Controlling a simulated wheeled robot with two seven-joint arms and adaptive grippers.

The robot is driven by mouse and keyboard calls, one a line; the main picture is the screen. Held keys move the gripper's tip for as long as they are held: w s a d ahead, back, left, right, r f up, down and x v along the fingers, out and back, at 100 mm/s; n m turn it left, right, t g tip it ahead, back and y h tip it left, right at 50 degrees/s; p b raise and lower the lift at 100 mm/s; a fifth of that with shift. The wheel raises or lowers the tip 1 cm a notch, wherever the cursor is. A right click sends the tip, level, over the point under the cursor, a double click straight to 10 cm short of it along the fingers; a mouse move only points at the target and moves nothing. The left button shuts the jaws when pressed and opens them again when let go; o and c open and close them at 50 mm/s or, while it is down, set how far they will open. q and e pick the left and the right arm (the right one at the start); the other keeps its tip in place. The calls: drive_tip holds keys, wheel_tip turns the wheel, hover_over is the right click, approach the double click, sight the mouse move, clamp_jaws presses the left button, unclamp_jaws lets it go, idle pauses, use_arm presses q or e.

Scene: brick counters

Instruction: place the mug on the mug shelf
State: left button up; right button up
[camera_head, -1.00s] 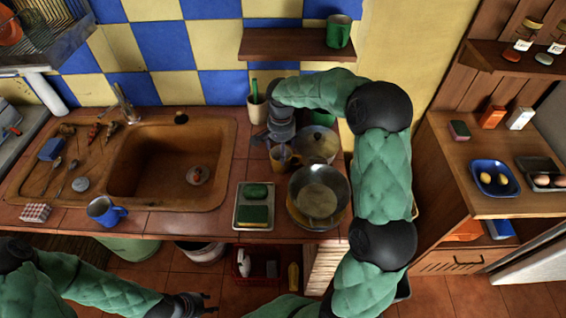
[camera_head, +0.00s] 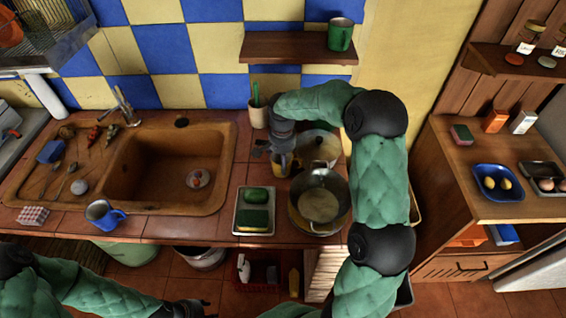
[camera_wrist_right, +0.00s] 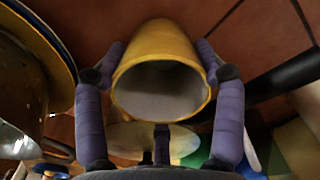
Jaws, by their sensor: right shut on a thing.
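A yellow mug (camera_wrist_right: 160,85) is between the purple fingers of my right gripper (camera_wrist_right: 160,80) in the right wrist view, its open mouth facing the camera. The gripper is shut on it. In the head view the mug (camera_head: 281,164) is partly hidden below my right gripper (camera_head: 272,150), over the counter beside the pots. The wooden mug shelf (camera_head: 285,48) is on the tiled wall above, with a green mug (camera_head: 340,35) at its right end. A blue mug (camera_head: 103,214) stands at the counter's front left. My left gripper (camera_head: 190,307) is at the bottom edge, its fingers unclear.
A pan (camera_head: 320,200) and a lidded pot (camera_head: 318,148) stand close to my right gripper. A tray (camera_head: 254,228) with a sponge is in front. A utensil cup (camera_head: 258,115) is behind. The shelf's left and middle are clear.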

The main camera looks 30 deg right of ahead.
drive_tip(key=shift+r, duration=0.5)
wheel_tip(320, 180, up, 2)
drive_tip(key=shift+r+p, duration=0.15)
drive_tip(key=shift+p, duration=0.6)
drive_tip(key=s+a+r+p, duration=0.3)
drive_tip(key=s+a+r, duration=0.5)
drive_tip(key=a, duration=0.3)
drive_tip(key=shift+s+r, duration=0.3)
drive_tip(key=shift+r, duration=0.5)
